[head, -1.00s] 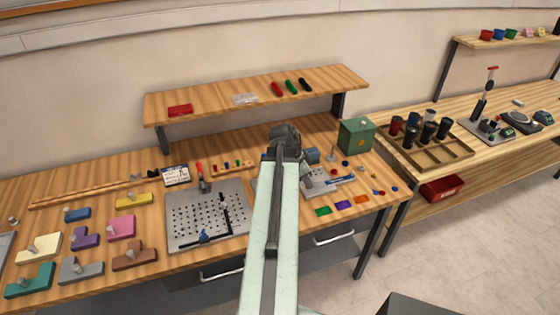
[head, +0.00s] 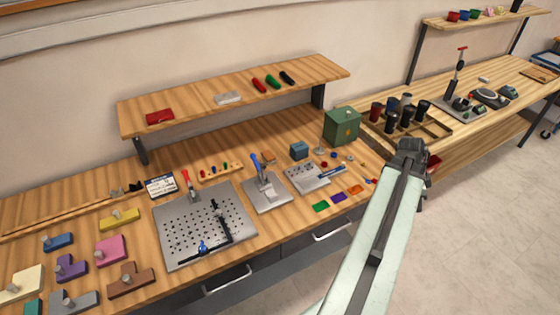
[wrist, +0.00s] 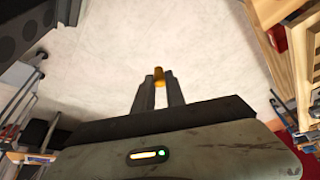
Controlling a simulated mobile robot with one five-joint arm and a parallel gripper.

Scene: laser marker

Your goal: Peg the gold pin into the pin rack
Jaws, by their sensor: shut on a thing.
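My gripper (wrist: 160,88) is shut on a gold pin (wrist: 158,72), which stands between the fingertips in the wrist view. Pale floor lies beyond the pin there. In the head view my gripper (head: 411,152) is at the right, in front of the gap between the two benches. The pin in it cannot be made out there. A small wooden rack with several coloured pegs (head: 221,176), which looks like the pin rack, sits on the left bench behind the perforated plate. My gripper is far to its right.
The perforated metal plate (head: 180,232), a blue-handled clamp (head: 260,178) and a green box (head: 341,126) stand on the left bench. A shelf (head: 200,105) overhangs the bench's back. The right bench holds a wooden tray (head: 440,130) with dark cups. Open floor (head: 500,210) lies at the right.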

